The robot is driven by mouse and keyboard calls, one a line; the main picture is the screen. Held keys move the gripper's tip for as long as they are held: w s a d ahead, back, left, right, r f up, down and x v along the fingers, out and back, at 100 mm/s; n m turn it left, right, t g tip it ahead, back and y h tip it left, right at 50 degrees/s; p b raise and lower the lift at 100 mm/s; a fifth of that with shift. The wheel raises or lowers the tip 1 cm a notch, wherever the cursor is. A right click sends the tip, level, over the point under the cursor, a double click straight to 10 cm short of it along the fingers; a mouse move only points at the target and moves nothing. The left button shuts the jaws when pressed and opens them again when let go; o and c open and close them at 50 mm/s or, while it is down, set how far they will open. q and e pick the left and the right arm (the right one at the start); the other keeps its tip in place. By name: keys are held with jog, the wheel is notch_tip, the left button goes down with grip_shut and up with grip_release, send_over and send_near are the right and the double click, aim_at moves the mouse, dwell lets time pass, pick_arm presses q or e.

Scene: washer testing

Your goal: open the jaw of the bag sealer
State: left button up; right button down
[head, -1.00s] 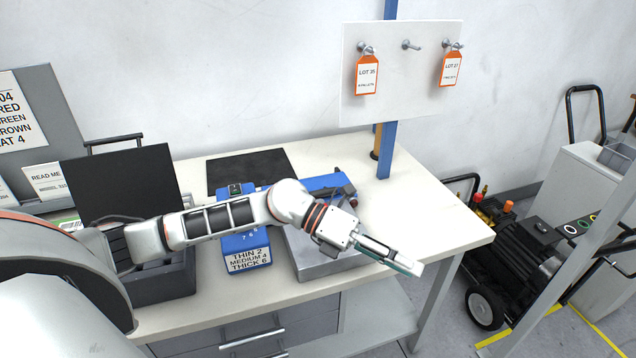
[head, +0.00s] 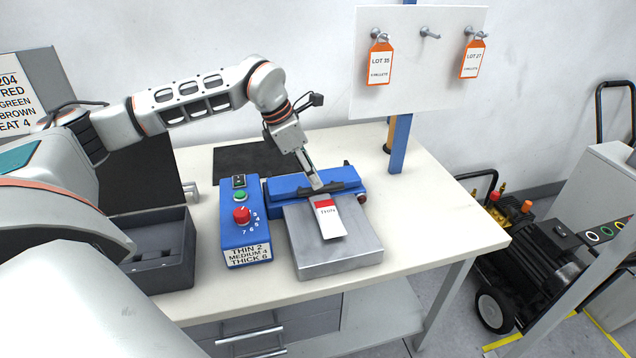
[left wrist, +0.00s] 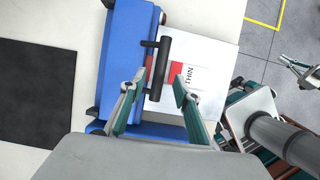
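The blue bag sealer (head: 285,187) lies across the table behind a metal block (head: 335,255). A black handle bar (left wrist: 162,65) stands out from its jaw, which looks closed. A white bag with a red band, marked THIN (head: 330,222), lies on the block with its far end at the jaw. My left gripper (head: 317,185) points down at the handle. In the left wrist view my left gripper (left wrist: 158,90) is open, a finger on each side of the handle; contact cannot be told. My right gripper (left wrist: 297,72) shows small at the right edge, fingers apart.
A blue control box (head: 243,225) with a red knob and a green button stands left of the block. A dark open box (head: 155,255) is further left. A tag board (head: 425,75) on a blue post stands behind. The table's right side is clear.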

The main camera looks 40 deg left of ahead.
pick_arm(q)
jog(key=shift+x, duration=1.95)
jog(key=shift+d, duration=0.1)
grip_shut()
jog(key=shift+w+r, duration=0.1)
jog(key=shift+r, duration=0.05)
